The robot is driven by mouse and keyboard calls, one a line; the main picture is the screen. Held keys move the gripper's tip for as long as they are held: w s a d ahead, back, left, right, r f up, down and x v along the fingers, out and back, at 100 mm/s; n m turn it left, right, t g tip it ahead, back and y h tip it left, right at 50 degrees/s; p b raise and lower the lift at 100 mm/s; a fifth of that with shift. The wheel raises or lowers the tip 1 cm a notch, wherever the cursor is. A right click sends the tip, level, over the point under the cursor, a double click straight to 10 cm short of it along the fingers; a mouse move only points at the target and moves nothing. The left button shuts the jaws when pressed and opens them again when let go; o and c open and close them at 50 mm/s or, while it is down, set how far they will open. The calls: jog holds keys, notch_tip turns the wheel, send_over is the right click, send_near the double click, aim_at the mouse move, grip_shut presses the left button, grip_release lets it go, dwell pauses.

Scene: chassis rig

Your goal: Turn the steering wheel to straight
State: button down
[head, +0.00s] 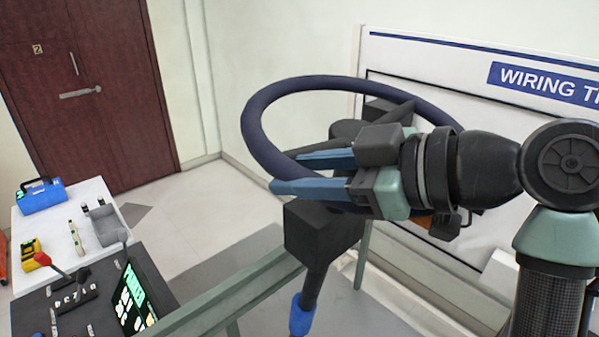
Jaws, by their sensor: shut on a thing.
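The steering wheel (258,138) has a dark blue-black rim and stands in the middle of the head view, its near and right parts partly hidden by my gripper. Its dark hub and spokes (345,131) show inside the rim. A black box-shaped column (312,236) sits below it. My gripper (292,173) reaches in from the right, with its two blue fingers across the near part of the rim. The fingers are shut on the rim, though the contact itself is hard to see. The wheel's exact turn angle cannot be told.
A green-grey frame rail (225,296) runs below the wheel. At the left, a dark console has a red-knobbed lever (47,261) and a lit green screen (133,297). A white table holds a blue toolbox (41,196) and grey bin (104,226). A wiring board (430,62) stands behind.

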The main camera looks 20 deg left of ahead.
jog(key=shift+r, duration=0.2)
jog(key=c, duration=0.6)
grip_release()
jog(key=shift+a+f, duration=0.1)
jog(key=shift+d, duration=0.35)
jog(key=b+v, duration=0.3)
jog(key=v, duration=0.9)
jog(key=shift+d+b, duration=0.15)
jog(key=shift+b, duration=0.2)
